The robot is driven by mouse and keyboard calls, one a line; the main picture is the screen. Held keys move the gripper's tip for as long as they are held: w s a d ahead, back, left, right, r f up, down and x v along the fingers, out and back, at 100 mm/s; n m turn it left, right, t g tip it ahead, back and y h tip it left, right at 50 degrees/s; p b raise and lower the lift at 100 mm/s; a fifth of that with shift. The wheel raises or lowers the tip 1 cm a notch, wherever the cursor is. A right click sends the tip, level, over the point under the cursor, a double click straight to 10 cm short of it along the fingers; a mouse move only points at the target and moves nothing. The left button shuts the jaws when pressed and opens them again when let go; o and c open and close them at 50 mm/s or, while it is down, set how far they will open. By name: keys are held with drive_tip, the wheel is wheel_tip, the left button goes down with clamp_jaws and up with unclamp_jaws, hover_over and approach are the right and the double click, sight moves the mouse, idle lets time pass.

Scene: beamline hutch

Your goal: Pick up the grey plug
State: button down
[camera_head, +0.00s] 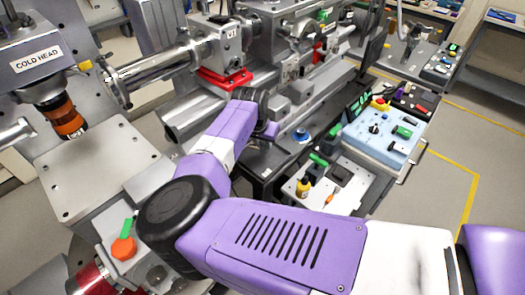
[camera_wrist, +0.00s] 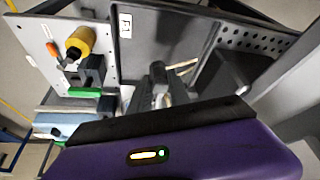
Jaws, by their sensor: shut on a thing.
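My gripper (camera_wrist: 160,90) shows in the centre of the wrist view, reaching over a dark grey panel. Its narrow fingers are shut on a small grey thing, which I take to be the grey plug (camera_wrist: 157,72). The plug is blurred and partly hidden by the fingers, so its exact shape is hard to tell.
A perforated panel (camera_wrist: 255,40) stands right. A blue tray (camera_head: 385,135) with several small parts lies on the bench. Beamline pipes and the cold head (camera_head: 38,60) crowd the left.

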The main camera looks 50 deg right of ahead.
drive_tip(key=r, duration=0.1)
drive_tip(key=s+r, duration=0.1)
drive_tip(key=shift+r+b, duration=0.3)
drive_tip(key=shift+r, duration=0.05)
drive_tip(key=s+b, duration=0.3)
drive_tip(key=s, duration=1.5)
drive_tip(key=shift+s+d, duration=0.15)
drive_tip(key=shift+d, duration=0.15)
drive_tip(key=shift+r, duration=0.1)
